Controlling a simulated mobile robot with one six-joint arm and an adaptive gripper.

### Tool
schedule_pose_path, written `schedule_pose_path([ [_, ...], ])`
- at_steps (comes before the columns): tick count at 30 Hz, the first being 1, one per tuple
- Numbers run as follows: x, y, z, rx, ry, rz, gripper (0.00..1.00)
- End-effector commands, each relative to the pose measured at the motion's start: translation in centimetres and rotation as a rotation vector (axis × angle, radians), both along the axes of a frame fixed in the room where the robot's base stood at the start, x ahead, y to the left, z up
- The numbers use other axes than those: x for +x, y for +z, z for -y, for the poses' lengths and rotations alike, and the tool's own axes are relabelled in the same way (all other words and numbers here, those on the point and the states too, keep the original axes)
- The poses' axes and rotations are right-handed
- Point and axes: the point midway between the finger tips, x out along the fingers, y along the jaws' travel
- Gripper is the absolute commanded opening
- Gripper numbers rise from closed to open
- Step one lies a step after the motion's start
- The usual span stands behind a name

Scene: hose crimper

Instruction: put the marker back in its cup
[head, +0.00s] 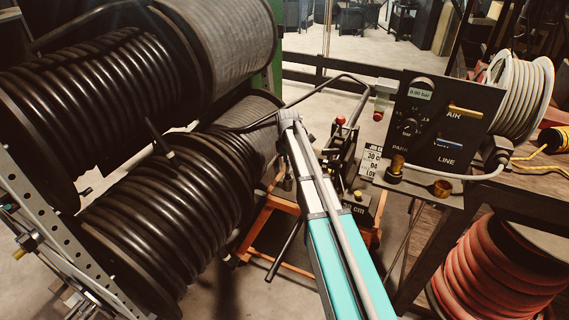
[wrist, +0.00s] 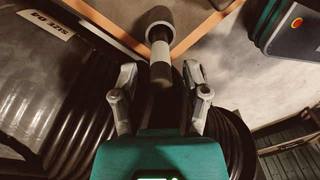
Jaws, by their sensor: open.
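In the wrist view my gripper (wrist: 160,76) is open, one finger on each side, with nothing held between them. A grey cylinder (wrist: 160,62) with a wider dark collar stands beyond and between the fingers, apart from both. I cannot tell whether it is the marker, the cup or a machine part. In the head view my arm reaches up among the hose reels and its end is too small to show the fingers. I cannot make out the marker or its cup for certain there.
Large black hose reels (head: 165,195) crowd the left. A dark control panel (head: 440,120) with a gauge and levers stands right, with brass fittings (head: 442,188) below it. A white hose coil (head: 520,90) and red hose reel (head: 495,270) are further right.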

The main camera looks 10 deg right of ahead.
Motion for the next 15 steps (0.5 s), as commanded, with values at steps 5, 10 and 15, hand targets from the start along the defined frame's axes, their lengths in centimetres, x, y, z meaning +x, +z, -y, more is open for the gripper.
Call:
schedule_pose_path([
  [5, 0.0, 1.9, 0.0, 0.0, 0.0, 0.0, 0.59],
  [10, 0.0, 3.3, 0.0, 0.0, 0.0, 0.0, 0.59],
  [15, 0.0, 4.6, 0.0, 0.0, 0.0, 0.0, 0.59],
])
